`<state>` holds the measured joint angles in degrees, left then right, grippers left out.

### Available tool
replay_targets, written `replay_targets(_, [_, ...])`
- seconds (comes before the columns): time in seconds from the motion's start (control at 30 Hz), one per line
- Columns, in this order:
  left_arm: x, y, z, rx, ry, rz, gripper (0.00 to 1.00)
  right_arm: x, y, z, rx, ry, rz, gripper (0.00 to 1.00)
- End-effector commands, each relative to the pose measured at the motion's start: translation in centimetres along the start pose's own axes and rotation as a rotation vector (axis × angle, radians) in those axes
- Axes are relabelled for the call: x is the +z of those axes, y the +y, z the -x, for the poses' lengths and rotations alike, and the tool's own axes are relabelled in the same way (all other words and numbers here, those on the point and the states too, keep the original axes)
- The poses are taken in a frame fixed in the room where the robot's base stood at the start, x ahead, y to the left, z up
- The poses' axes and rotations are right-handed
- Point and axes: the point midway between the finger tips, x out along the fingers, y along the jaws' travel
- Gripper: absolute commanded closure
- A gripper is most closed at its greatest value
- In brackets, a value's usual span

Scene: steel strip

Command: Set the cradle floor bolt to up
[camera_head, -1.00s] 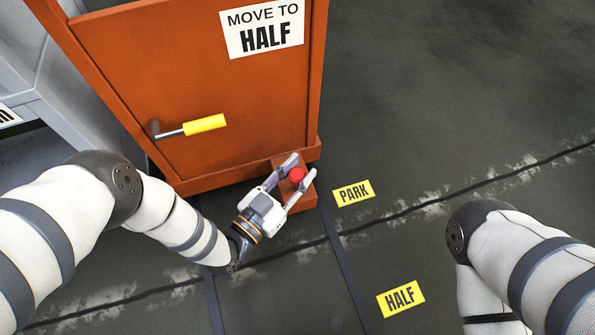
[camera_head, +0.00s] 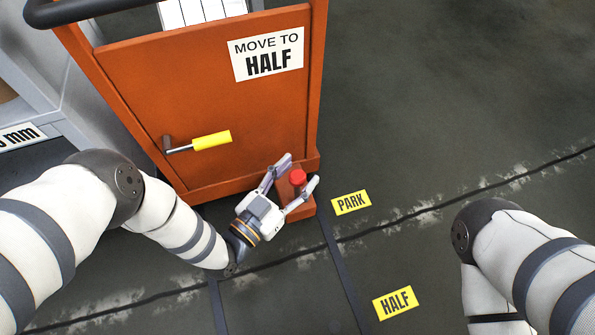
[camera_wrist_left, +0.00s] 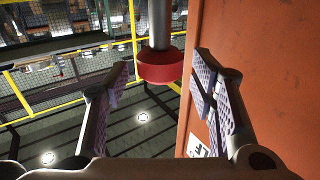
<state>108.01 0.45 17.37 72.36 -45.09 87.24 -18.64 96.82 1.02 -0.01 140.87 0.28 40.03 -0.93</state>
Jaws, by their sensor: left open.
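The floor bolt shows as a red knob (camera_head: 298,177) at the lower right corner of the orange cradle cart (camera_head: 240,110). In the left wrist view the red knob (camera_wrist_left: 160,67) is on a grey rod (camera_wrist_left: 160,22). My left gripper (camera_head: 300,170) is open, with one finger on each side of the knob. In the left wrist view there is a clear gap between each finger and the knob, so the fingers do not touch it. The bolt's lower end is hidden. My right gripper is out of view; only part of my right arm shows.
A yellow-handled lever (camera_head: 212,140) sticks out of the cart's front panel, left of the bolt. A "MOVE TO HALF" sign (camera_head: 267,57) is above it. Yellow PARK (camera_head: 351,202) and HALF (camera_head: 395,302) labels lie on the floor. The floor to the right is clear.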

Motion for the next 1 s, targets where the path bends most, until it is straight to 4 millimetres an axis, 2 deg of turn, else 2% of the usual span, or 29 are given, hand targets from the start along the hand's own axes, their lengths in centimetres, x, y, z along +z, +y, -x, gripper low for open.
replay_targets(0.3, [0.1, 0.0, 8.1, -0.001, -0.004, 0.003, 0.49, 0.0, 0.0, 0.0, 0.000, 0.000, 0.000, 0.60])
replay_targets(0.43, [0.0, 0.0, 10.3, 0.000, -0.001, 0.001, 0.49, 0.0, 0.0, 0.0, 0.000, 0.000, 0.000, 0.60])
replay_targets(0.6, [0.0, 0.0, 11.4, -0.001, 0.000, 0.001, 0.49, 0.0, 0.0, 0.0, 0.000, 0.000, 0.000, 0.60])
replay_targets(0.93, [0.0, 0.0, 11.3, -0.001, 0.000, 0.001, 0.49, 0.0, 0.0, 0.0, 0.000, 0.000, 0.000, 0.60])
replay_targets(1.0, [-0.6, 0.0, 11.3, -0.001, 0.003, -0.002, 0.49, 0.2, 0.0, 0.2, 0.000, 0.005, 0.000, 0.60])
